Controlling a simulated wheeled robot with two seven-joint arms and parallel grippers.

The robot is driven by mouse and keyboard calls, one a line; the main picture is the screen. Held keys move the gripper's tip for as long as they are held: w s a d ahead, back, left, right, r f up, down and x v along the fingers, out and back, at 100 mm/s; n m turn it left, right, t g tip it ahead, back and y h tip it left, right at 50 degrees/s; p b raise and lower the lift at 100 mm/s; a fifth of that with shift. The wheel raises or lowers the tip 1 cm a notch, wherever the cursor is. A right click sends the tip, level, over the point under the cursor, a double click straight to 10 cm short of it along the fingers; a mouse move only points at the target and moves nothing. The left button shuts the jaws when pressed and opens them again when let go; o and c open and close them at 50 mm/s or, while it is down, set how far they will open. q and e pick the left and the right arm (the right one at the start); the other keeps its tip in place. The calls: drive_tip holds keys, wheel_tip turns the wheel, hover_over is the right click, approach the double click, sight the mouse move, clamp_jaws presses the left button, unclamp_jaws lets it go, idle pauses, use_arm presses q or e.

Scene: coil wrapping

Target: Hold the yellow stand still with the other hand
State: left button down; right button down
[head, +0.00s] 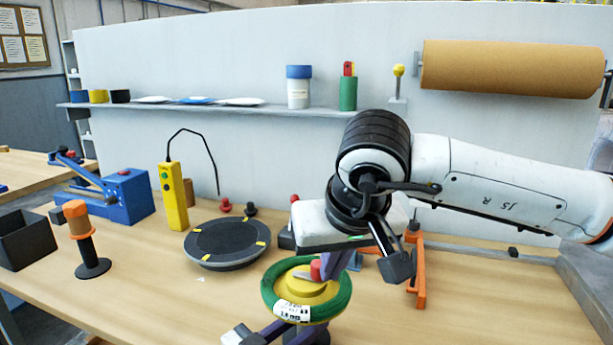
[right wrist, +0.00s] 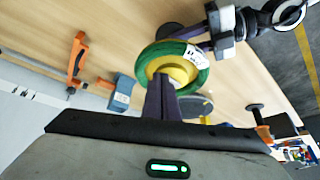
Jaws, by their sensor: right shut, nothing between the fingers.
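The yellow stand (head: 313,289) is at the front middle of the bench, with a green coil (head: 341,300) around it that carries a white label. In the right wrist view the stand (right wrist: 184,70) and coil (right wrist: 151,53) lie just beyond the fingertips. My right gripper (head: 328,270) is shut and empty, fingers pointing down at the stand's top; a small red piece (head: 316,268) shows beside them. Whether they touch the stand is unclear. My left gripper (head: 275,329) is at the lower edge, by the stand's lower part; in the right wrist view (right wrist: 207,44) its fingers reach close to the coil. Its grip is hidden.
A black turntable (head: 226,241) with yellow marks is behind left. A yellow control box (head: 173,196), blue tool (head: 125,194) and orange-topped post (head: 77,220) stand farther left. An orange clamp (head: 419,275) is right of the stand. The front right bench is clear.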

wheel_tip(320, 180, up, 5)
drive_tip(key=shift+r, duration=0.2)
idle(0.3)
use_arm(q)
drive_tip(key=c, duration=1.3)
unclamp_jaws()
